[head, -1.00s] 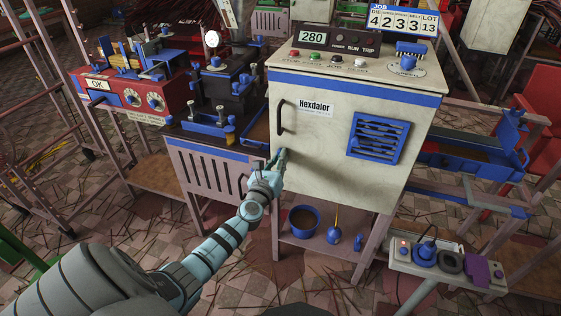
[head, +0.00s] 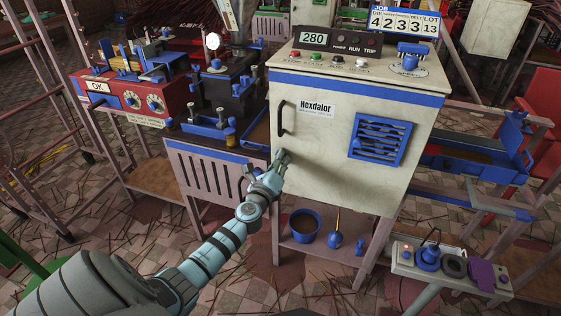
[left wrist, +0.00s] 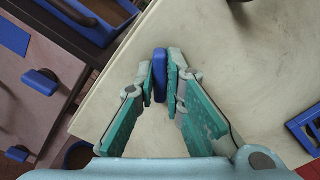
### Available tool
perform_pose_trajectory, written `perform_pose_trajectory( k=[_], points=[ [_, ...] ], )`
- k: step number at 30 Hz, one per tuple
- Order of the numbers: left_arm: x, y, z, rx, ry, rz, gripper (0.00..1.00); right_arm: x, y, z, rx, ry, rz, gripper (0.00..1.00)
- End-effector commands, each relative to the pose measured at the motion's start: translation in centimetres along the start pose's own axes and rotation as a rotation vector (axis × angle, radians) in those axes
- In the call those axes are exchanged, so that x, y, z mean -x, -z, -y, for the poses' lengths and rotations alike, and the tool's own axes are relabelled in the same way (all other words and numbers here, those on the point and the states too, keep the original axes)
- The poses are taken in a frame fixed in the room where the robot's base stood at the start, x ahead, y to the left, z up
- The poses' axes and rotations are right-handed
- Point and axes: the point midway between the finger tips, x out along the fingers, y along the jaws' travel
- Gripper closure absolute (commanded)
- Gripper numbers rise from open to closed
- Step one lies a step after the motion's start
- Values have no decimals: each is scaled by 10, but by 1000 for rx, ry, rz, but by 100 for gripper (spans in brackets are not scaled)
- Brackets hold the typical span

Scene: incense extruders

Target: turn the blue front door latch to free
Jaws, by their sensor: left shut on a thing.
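The cream cabinet marked Hexdalor (head: 325,165) has a front door with a black bar handle (head: 283,118). My left gripper (head: 281,157) is at the door's left side, below that handle. In the left wrist view, the blue latch (left wrist: 160,75) is a small rounded bar standing on the cream door (left wrist: 235,70). The fingers of my left gripper (left wrist: 161,80) are shut on it, one on each side. The latch runs nearly along the fingers. In the head view the gripper hides the latch. My right gripper is not in view.
A blue vent (head: 380,138) is on the door's right part. A bench with a slotted panel (head: 212,172) stands close at the left. A blue pot (head: 304,225) sits on the shelf below, and a control box (head: 445,268) stands at lower right.

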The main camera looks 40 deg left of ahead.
Motion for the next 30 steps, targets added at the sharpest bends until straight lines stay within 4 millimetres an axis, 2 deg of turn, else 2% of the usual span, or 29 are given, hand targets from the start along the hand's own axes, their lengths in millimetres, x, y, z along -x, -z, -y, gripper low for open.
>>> perform_pose_trajectory(
  k=[6, 7, 10, 11, 20, 23, 30],
  points=[
    [0, 1, 0, 0, 0, -2, 100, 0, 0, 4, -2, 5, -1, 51],
    [0, 1, 0, 0, 0, -2, 89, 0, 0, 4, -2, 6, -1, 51],
    [0, 1, 0, -1, 0, -2, 73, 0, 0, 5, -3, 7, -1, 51],
    [0, 1, 0, -1, 0, -1, 70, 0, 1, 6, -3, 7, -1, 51],
    [2, 0, -1, -2, -1, 0, 70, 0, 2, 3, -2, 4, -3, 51],
    [14, 0, -1, -3, -1, 0, 70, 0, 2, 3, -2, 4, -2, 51],
    [78, 2, -1, -4, -1, -4, 70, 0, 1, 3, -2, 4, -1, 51]
  ],
)
